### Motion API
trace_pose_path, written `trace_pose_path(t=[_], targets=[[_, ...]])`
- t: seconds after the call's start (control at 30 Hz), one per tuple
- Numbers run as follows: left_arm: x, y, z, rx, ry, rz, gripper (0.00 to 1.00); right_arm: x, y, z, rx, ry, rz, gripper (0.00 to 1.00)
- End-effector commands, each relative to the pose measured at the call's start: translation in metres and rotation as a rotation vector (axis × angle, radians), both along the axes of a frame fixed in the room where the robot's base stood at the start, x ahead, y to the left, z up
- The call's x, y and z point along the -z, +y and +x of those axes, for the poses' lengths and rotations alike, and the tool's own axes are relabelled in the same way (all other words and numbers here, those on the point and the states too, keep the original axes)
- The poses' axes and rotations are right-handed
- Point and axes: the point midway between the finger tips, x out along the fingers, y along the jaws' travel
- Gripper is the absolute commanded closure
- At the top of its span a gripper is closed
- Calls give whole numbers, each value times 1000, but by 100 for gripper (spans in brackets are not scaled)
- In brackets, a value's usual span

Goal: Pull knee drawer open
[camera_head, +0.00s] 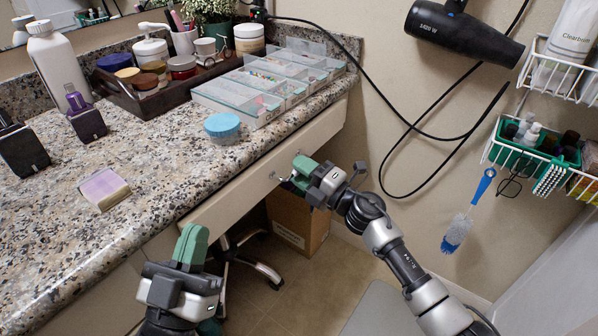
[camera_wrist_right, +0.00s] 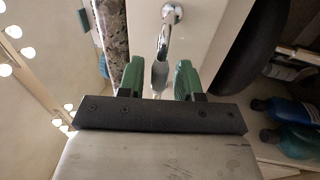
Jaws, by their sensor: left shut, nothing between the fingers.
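The knee drawer (camera_head: 235,203) is a pale front panel under the granite counter, and it looks closed. Its small metal handle (camera_head: 276,177) shows in the head view beside my right gripper (camera_head: 297,173). In the right wrist view the shiny handle (camera_wrist_right: 162,42) stands out from the pale drawer front (camera_wrist_right: 203,28) and reaches between the two green fingertips. The fingers are apart, with a gap visible on both sides of the handle. My left gripper (camera_head: 191,243) is shut and empty, in front of the counter, away from the handle.
The granite counter (camera_head: 165,160) carries a clear organizer (camera_head: 238,100), a blue-lidded jar (camera_head: 222,127) and several toiletries. Below are a cardboard box (camera_head: 298,222) and a chair base (camera_head: 255,268). A hair dryer (camera_head: 463,34) and its cord hang on the right wall.

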Motion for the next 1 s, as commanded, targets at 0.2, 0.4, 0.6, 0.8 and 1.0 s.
trace_pose_path(t=[0.2, 0.4, 0.6, 0.8, 1.0], targets=[[-4, 0, -3, 2, -36, -11, 100, -1, 6, 4, 0, 0, -1, 66], [-4, 0, -3, 2, -35, -11, 100, -2, 5, 4, 0, 0, 0, 70], [-4, 0, -3, 1, -35, -10, 100, -1, 5, 4, 0, 0, 0, 100], [-3, 0, -2, 1, -34, -10, 100, -1, 5, 4, 0, 1, -1, 100], [-3, 0, -2, 1, -29, -8, 100, -1, 1, 4, 1, 2, -1, 100]])
